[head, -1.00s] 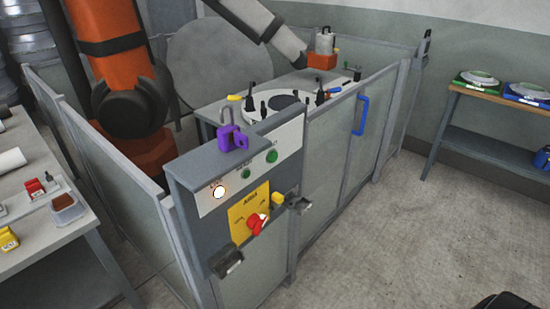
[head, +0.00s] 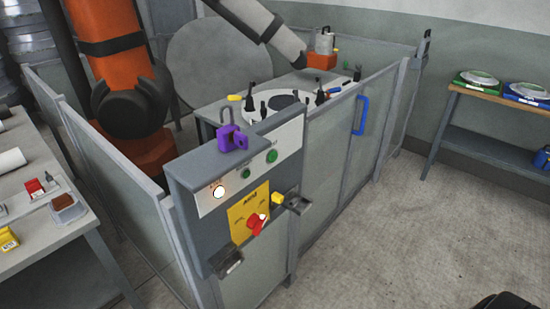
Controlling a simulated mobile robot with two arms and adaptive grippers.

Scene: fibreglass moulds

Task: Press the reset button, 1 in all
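A grey control box (head: 190,170) stands at the front corner of a fenced cell. Its sloping white face carries a lit, pale round button or lamp (head: 218,191) at the left, a small green button (head: 245,173) in the middle and a larger green button (head: 271,156) at the right. The labels are too small to read, so I cannot tell which one is the reset button. Neither of my grippers can be made out, and nothing touches the box. A dark shape at the bottom right edge is too cut off to identify.
Below the buttons are a yellow plate (head: 240,211) with a red rotary switch (head: 256,224). A purple padlock (head: 233,139) sits on top of the box. A bench (head: 50,240) stands left, a shelf table (head: 490,95) right. The floor (head: 400,240) in front right is clear.

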